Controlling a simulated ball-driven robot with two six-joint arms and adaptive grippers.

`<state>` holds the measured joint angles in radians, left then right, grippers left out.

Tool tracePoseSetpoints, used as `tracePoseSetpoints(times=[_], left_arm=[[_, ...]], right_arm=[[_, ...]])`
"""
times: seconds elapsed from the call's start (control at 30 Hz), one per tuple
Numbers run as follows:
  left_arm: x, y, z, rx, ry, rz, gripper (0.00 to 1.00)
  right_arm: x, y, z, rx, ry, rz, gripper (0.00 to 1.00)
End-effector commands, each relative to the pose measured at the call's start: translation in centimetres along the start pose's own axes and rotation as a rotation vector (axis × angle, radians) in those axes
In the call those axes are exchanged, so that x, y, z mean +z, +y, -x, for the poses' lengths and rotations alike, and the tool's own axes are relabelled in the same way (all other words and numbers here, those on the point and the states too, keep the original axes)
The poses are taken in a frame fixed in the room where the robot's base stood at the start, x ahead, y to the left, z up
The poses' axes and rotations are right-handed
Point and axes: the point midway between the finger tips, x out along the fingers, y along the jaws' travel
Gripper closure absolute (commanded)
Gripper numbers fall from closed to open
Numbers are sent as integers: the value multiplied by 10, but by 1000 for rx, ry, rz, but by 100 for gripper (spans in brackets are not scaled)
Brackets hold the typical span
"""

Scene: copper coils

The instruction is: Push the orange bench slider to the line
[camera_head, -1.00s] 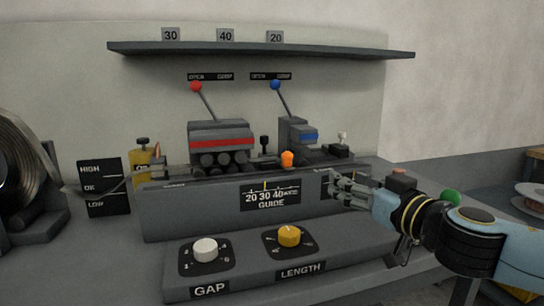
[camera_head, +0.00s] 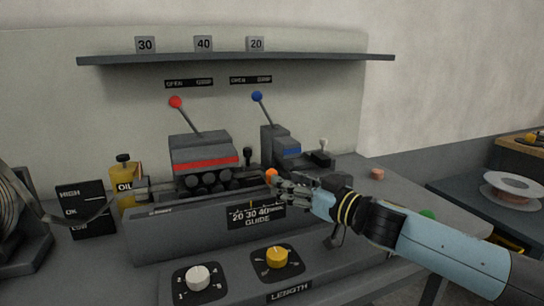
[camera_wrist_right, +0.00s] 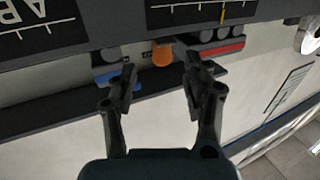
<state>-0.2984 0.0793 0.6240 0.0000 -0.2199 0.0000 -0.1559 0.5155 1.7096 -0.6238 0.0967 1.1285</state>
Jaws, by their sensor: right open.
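The orange slider knob (camera_head: 271,175) shows on the bench rail, just left of my right gripper (camera_head: 281,188) in the head view. In the right wrist view the orange slider (camera_wrist_right: 163,54) lies beyond and between the two open fingers of the right gripper (camera_wrist_right: 158,75). Whether a finger touches it I cannot tell. The guide scale (camera_head: 257,216), marked 20 30 40, is on the bench front below the slider; its line mark is partly hard to see. My left gripper is not in view.
A red-banded roller unit (camera_head: 203,158) with a red-knobbed lever stands left of the slider. A blue-marked clamp (camera_head: 283,146) stands behind it. A white dial (camera_head: 198,278) and yellow dial (camera_head: 277,257) sit in front. An oil bottle (camera_head: 124,180) stands at left.

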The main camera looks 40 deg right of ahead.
Motion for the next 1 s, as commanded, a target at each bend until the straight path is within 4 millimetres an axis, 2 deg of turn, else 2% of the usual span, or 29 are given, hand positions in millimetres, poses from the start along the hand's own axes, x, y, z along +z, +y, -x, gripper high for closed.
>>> tracePoseSetpoints(times=[0.03, 0.1, 0.2, 0.33, 0.5, 0.73, 0.77, 1.0], left_arm=[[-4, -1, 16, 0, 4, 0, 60], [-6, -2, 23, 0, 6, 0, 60], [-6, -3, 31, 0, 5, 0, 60], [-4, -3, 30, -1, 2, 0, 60], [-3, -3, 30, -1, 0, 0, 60], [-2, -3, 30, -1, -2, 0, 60], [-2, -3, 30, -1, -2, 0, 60], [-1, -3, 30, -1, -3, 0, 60]], right_arm=[[-9, -2, -4, 1, 5, -8, 51], [-8, -1, -17, 3, 10, -4, 51], [-6, -3, -33, 1, 7, -5, 51], [-2, -2, -49, 0, 7, -3, 51], [0, -2, -58, -1, 4, -1, 51], [0, -2, -58, -1, 4, -1, 51], [0, -2, -58, -1, 4, -1, 52], [0, -2, -58, -1, 4, -1, 83]])
